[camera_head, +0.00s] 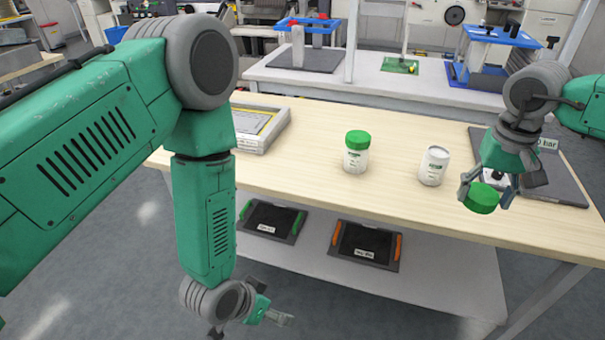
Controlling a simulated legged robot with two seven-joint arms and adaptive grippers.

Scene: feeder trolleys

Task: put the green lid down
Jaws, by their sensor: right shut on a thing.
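The green lid (481,199) is held between the fingers of my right gripper (484,193), at the right of the head view. It appears above the wooden table top, near the front edge; the exact height is hard to tell. An open white jar (433,166) without a lid stands upright to the left of the held lid. Another white jar (355,160) with a green lid on it stands further left. My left gripper (272,313) hangs low in front of the table, small and partly hidden by its wrist, so its opening is unclear.
A grey tray (262,142) with papers lies at the table's left end. A dark flat plate (563,184) lies at the right, partly behind my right gripper. Two black bins (270,220) (365,243) sit on the lower shelf. The table between the jars is clear.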

